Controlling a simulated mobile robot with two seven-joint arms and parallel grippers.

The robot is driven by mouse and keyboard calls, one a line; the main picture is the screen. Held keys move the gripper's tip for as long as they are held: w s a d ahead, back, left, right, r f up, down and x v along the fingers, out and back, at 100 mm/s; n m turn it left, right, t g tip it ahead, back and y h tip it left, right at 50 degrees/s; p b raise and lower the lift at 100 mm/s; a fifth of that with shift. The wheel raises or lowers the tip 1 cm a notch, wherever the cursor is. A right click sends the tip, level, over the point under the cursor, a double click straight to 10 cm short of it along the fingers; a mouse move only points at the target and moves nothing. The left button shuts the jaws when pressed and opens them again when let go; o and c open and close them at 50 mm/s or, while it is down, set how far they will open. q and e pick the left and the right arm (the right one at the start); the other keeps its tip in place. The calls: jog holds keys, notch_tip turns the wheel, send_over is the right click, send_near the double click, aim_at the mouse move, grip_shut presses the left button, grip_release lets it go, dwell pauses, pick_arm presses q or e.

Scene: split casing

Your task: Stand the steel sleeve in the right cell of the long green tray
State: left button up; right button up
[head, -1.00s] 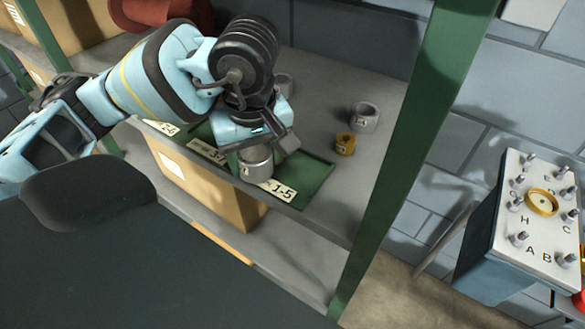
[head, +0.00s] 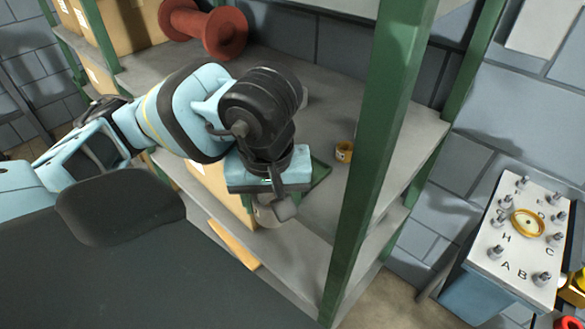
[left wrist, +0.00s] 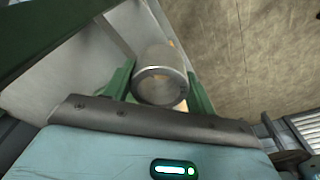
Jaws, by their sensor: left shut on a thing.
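My left gripper (left wrist: 160,92) is shut on a grey steel sleeve (left wrist: 163,80), with a green finger on each side of it in the left wrist view. In the head view the sleeve (head: 266,216) shows below the left gripper (head: 268,202), in front of the shelf's edge and mostly covered by the gripper. Only the right end of the long green tray (head: 320,174) shows on the shelf, behind the gripper. Its cells and labels are hidden by my arm. My right gripper is not in view.
A green shelf post (head: 372,165) stands just right of the tray. A small brass ring (head: 344,152) sits on the shelf between them. A red spool (head: 205,28) lies at the back left. A box with lettered pegs (head: 517,240) stands far right.

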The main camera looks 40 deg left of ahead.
pick_arm(q)
jog(key=shift+s+d, duration=0.1)
jog(key=shift+s, duration=0.05)
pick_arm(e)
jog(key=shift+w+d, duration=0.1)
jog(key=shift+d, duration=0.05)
pick_arm(q)
jog(key=w+a, duration=0.1)
jog(key=w, duration=0.3)
jog(key=w+a, duration=0.2)
jog(key=w, duration=0.2)
jog(key=w+a+f, duration=0.1)
jog(key=w, duration=0.4)
jog(key=shift+w+a, duration=0.1)
jog(key=shift+a, duration=0.25)
jog(key=shift+w+a+f, duration=0.15)
jog(key=shift+w+a, duration=0.05)
jog(key=shift+w, duration=0.4)
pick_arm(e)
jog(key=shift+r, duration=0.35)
pick_arm(q)
jog(key=shift+w, duration=0.1)
jog(key=shift+w+a, duration=0.15)
jog(key=shift+w, duration=0.1)
notch_tip(320, 180, down, 3)
jog(key=shift+f+p, duration=0.1)
jog(key=shift+p, duration=0.4)
jog(key=shift+f, duration=0.2)
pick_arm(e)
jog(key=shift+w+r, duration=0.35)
